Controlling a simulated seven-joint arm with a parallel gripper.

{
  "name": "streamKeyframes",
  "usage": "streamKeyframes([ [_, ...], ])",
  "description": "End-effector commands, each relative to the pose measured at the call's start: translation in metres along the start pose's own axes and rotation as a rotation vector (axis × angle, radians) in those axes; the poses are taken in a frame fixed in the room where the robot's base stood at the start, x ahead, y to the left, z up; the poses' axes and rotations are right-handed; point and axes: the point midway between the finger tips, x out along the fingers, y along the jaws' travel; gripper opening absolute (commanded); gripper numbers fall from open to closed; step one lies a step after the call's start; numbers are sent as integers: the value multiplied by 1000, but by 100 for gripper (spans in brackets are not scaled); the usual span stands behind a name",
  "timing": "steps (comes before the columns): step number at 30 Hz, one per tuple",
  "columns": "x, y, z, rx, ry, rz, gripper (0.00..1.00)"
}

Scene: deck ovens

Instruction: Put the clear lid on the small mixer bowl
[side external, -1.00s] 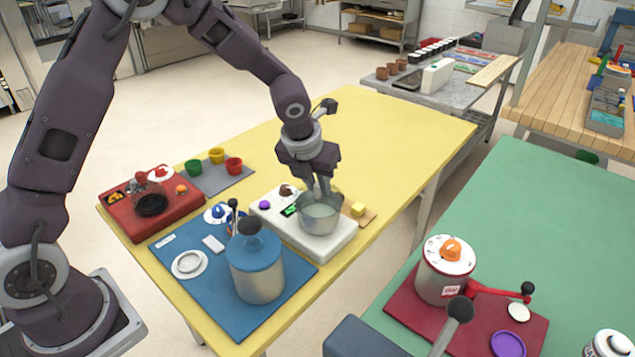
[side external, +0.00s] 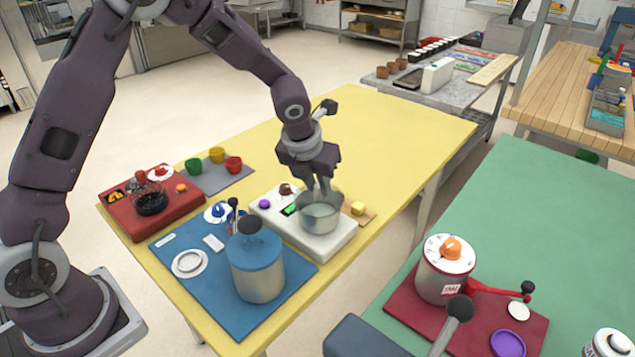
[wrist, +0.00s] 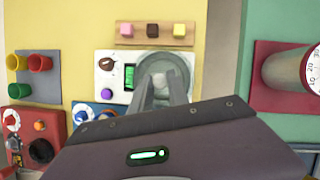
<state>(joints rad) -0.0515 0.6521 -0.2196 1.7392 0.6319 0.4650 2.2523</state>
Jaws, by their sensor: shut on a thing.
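The small mixer bowl (side external: 319,222) is a round grey metal bowl on a white base with a green display. My gripper (side external: 324,188) points down just above it, shut on the clear lid (side external: 330,199). The lid is a see-through grey disc and looks tilted, close over the bowl's rim. Whether it touches the rim I cannot tell. In the wrist view the lid (wrist: 184,64) covers much of the bowl, and my fingertips (wrist: 160,78) are near its middle.
A blue-lidded metal canister (side external: 257,272) stands on a blue mat in front. A red base (side external: 180,207) with a dark bowl is at left. A board with small cubes (wrist: 125,42) lies beside the white base. The yellow table's far part is clear.

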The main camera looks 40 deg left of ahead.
Motion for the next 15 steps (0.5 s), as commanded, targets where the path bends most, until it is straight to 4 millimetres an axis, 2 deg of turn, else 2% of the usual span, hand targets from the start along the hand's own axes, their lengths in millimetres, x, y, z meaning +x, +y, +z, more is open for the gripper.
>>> streamKeyframes([
  [11, 0, 0, 0, 1, -1, 0, 0],
  [12, 0, 0, 0, 1, -1, 0, 23],
  [15, 0, 0, 0, 1, -1, 0, 42],
])
